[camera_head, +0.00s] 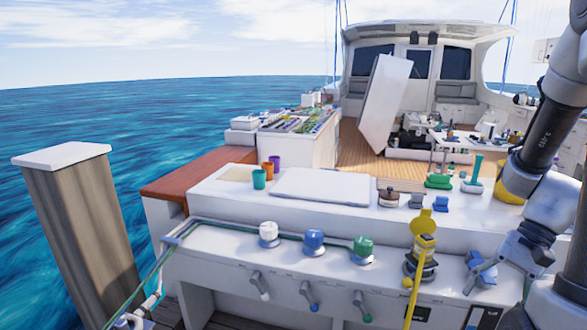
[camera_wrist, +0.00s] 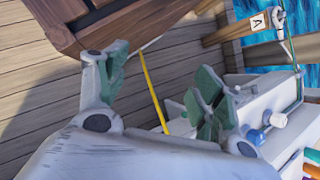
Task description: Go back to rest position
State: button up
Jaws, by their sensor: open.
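My gripper (camera_head: 472,274) is at the lower right of the head view, in front of the white console and to the right of the yellow plug. In the wrist view my gripper (camera_wrist: 163,76) has its two green-padded fingers spread wide apart, with nothing held between them. A yellow cable (camera_wrist: 152,92) passes behind the gap between the fingers. My arm comes down from the upper right of the head view.
The white console (camera_head: 230,205) carries white (camera_head: 268,232), blue (camera_head: 314,240) and green (camera_head: 363,247) knobs, with levers below. The yellow plug (camera_head: 423,247) has a hanging cable. A white hatch panel (camera_head: 385,100) stands raised behind. A wooden post (camera_head: 80,235) stands left.

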notch_tip(320, 180, up, 18)
jog(key=s+a+n+t+h, duration=0.1)
jog(key=a+n+t+h, duration=0.2)
jog(key=n+t+h, duration=0.3)
jog(key=n+t, duration=0.1)
jog(key=n, duration=0.2)
jog(key=shift+s+r, duration=0.15)
jog(key=shift+s, duration=0.15)
